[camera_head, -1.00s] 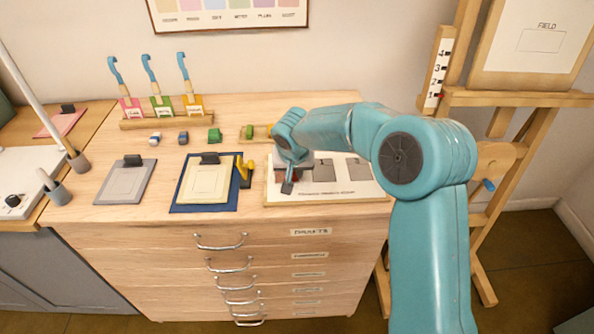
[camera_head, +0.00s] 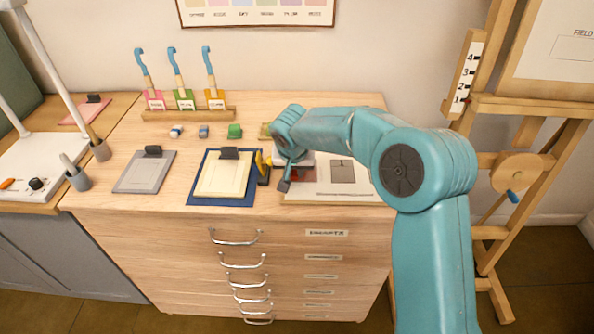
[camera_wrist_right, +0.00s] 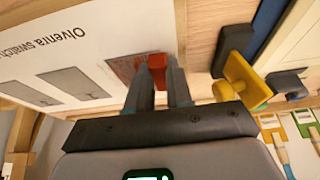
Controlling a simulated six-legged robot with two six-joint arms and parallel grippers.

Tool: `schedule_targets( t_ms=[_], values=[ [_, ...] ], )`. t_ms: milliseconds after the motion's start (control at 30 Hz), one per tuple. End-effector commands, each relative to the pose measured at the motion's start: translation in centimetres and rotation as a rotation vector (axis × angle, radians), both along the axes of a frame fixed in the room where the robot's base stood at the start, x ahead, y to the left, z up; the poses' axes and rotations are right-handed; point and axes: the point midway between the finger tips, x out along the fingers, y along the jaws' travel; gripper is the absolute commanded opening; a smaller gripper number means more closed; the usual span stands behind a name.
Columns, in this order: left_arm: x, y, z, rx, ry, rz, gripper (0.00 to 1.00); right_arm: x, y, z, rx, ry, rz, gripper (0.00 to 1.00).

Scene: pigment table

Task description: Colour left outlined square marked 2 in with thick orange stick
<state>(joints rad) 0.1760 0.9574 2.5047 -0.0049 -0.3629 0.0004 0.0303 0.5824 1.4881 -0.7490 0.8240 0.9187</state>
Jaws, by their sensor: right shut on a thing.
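My right gripper (camera_wrist_right: 158,85) is shut on a short red-orange stick (camera_wrist_right: 157,70) in the right wrist view. The stick's end is at the edge of a reddish-brown patterned square (camera_wrist_right: 125,65) on the white swatch card (camera_wrist_right: 80,22); I cannot tell if it touches. Two plain grey squares (camera_wrist_right: 72,83) lie further left on the card. In the head view the right gripper (camera_head: 284,186) is over the card's left end (camera_head: 332,196), hiding part of it, with one grey square (camera_head: 342,172) clear. I cannot read the squares' numbers. My left gripper is not in view.
A yellow-handled tool (camera_head: 264,162) stands close to the card's left. A blue mat with a cream pad (camera_head: 222,180) and a grey clipboard (camera_head: 145,172) lie further left. An easel (camera_head: 530,105) stands right.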

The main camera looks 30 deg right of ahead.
Motion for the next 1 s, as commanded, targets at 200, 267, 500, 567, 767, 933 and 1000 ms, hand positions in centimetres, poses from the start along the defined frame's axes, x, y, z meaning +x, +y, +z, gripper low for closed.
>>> schedule_targets(
  t_ms=[200,267,500,567,767,933,1000],
  values=[
    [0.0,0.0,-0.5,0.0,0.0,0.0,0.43,-0.5,-0.8,-0.2,0.001,0.001,0.0,0.0],
    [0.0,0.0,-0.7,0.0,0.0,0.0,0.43,-0.7,-1.2,-0.2,0.0,0.0,-0.001,0.0],
    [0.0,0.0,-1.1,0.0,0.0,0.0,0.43,-1.5,-2.4,-0.3,0.0,0.002,0.001,0.0],
    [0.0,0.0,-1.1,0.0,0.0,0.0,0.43,-1.6,-2.5,-0.3,0.0,0.002,0.001,0.0],
    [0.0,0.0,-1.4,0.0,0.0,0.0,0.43,-2.1,-3.4,-0.3,0.0,0.004,-0.001,0.0],
    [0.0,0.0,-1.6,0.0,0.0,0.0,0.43,-2.8,-4.5,-0.3,0.001,0.004,-0.001,0.0],
    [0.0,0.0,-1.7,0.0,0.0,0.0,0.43,-3.0,-4.7,-0.2,0.0,0.005,0.0,0.0]
  ],
)
